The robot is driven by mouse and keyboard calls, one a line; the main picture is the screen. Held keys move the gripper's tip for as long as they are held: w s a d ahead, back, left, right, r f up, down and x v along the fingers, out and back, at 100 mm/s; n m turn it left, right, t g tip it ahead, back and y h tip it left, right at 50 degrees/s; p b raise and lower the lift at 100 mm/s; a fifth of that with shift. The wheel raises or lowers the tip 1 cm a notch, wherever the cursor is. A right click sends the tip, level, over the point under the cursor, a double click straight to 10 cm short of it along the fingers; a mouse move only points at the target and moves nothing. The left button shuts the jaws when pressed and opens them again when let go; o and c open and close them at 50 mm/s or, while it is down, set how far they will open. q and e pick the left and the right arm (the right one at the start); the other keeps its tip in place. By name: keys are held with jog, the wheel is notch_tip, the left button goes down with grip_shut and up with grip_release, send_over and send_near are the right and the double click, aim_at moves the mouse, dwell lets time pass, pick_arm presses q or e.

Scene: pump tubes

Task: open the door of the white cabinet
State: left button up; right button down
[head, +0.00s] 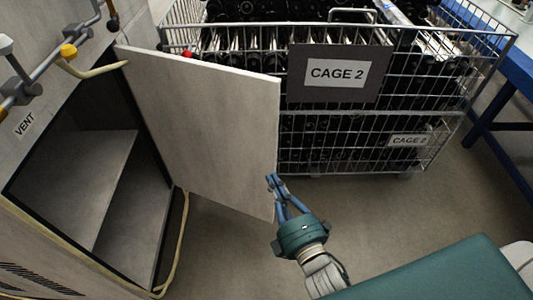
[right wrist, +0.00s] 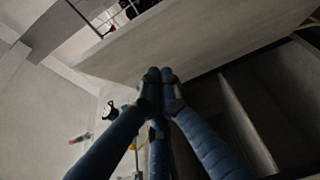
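The white cabinet (head: 85,150) stands at the left in the head view, its dark inside and pale shelf exposed. Its door (head: 210,120) stands swung wide out, with its inner face toward me. The door also shows in the right wrist view (right wrist: 190,40). My right gripper (head: 274,179) is at the door's free edge, near the lower corner. In the right wrist view its blue fingertips (right wrist: 160,75) are together in front of the door panel, with nothing visible between them. Whether they touch the door is unclear. My left gripper is not in view.
A wire cage (head: 440,90) labelled CAGE 2, full of dark bottles, stands behind the door. A blue table frame (head: 505,75) is at the right. Pipes with a yellow knob (head: 68,51) are at upper left.

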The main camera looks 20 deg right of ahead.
send_near(260, 136)
jog(key=w+a, duration=0.1)
jog(key=a, duration=0.2)
jog(key=w+d, duration=0.1)
jog(key=w, duration=0.1)
jog(key=w+d, duration=0.1)
jog(key=w, duration=0.1)
jog(key=shift+d+r, duration=0.1)
jog(key=shift+d, duration=0.2)
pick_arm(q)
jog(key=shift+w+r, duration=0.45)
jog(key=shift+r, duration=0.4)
